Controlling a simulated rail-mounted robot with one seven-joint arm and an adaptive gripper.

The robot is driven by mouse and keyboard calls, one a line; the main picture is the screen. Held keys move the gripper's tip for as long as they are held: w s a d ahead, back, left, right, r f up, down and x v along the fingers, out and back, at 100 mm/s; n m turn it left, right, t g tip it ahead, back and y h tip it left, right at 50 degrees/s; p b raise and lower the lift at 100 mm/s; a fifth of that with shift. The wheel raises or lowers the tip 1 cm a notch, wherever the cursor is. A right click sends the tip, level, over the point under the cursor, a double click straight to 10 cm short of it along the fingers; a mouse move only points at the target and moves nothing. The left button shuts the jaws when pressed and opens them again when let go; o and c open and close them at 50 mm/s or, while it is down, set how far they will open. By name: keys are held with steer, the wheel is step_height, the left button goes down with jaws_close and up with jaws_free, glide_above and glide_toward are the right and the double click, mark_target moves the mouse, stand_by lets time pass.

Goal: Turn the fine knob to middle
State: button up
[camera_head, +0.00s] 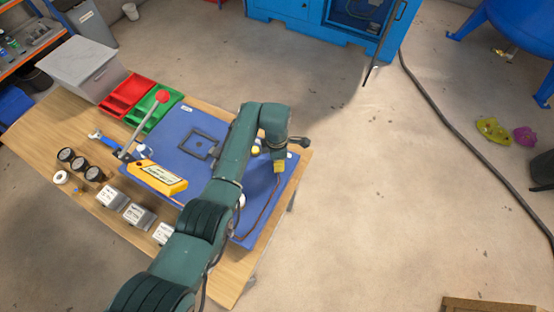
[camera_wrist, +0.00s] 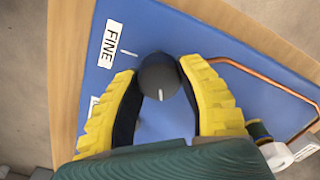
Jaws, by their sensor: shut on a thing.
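The fine knob (camera_wrist: 158,72) is a dark round knob on the blue panel (camera_wrist: 155,25), with a white pointer line facing the bottom of the wrist view. The white FINE label (camera_wrist: 108,43) is up and left of it, with a short white tick between them. My gripper (camera_wrist: 159,79) has its yellow fingers on both sides of the knob, shut on it. In the head view my gripper (camera_head: 279,166) is at the right part of the blue panel (camera_head: 178,138); the knob is hidden there.
The panel lies on a wooden table (camera_head: 100,199). A copper tube (camera_wrist: 262,78) runs right of the knob. Open floor lies right of the table.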

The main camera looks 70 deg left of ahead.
steer(key=m+p, duration=0.1)
steer(key=m, duration=0.4)
steer(key=shift+p, duration=0.35)
steer(key=m+p, duration=0.1)
steer(key=m, duration=0.5)
steer(key=shift+f, duration=0.15)
steer(key=m+p, duration=0.1)
steer(key=m, duration=0.5)
steer(key=shift+w+m, duration=0.1)
steer(key=shift+m, duration=0.2)
steer(key=m, duration=0.5)
steer(key=shift+f+y+p, duration=0.1)
steer(key=shift+y+p, duration=0.2)
steer(key=shift+m, duration=0.4)
steer(key=o, duration=1.2)
steer(key=shift+w, duration=0.1)
steer(key=shift+r, duration=0.25)
